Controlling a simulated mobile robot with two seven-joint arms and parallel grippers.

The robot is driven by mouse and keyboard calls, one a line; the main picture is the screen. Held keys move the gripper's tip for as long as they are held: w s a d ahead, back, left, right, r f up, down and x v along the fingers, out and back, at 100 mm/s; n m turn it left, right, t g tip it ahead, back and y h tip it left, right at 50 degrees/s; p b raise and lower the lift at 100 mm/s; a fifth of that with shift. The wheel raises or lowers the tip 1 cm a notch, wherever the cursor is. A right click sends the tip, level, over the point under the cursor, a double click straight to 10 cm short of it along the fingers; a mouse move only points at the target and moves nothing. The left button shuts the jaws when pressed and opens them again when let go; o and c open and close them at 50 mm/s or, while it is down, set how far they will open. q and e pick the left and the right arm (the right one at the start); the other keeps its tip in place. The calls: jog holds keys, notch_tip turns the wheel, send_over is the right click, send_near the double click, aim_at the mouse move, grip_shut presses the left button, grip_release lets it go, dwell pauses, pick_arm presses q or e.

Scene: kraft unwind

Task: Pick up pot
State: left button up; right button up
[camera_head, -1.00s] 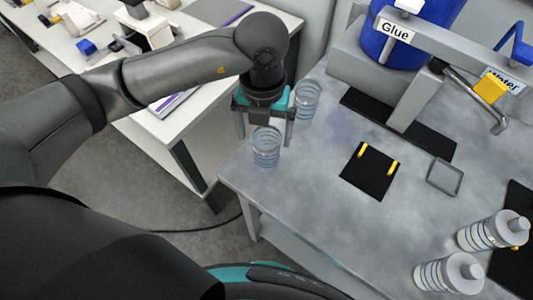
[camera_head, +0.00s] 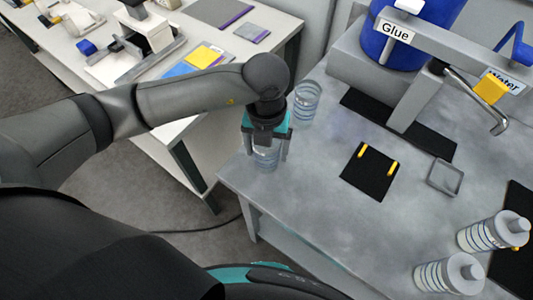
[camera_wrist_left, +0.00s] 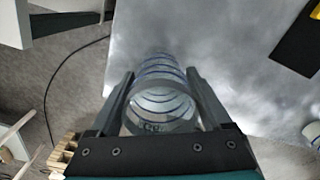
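A clear pot with blue rings (camera_head: 266,159) stands upright near the left corner of the grey table (camera_head: 290,210). My left gripper (camera_head: 267,153) is over it, pointing down, with one finger on each side. In the left wrist view the pot (camera_wrist_left: 162,98) sits between the two fingers, and narrow gaps seem to show beside it, so the gripper looks open. The gripper hides the pot's upper part in the head view. A second clear ringed pot (camera_head: 306,103) stands just behind. My right gripper is out of view.
A black mat with yellow pegs (camera_head: 369,172), a small grey square frame (camera_head: 444,177) and two lidded bottles (camera_head: 493,232) (camera_head: 449,274) are to the right. The glue dispenser (camera_head: 395,50) stands at the back. The table's middle front is clear.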

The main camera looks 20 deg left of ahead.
pick_arm(q)
jog(key=c, duration=1.1)
jog(key=shift+r, duration=0.1)
jog(key=shift+c, duration=0.2)
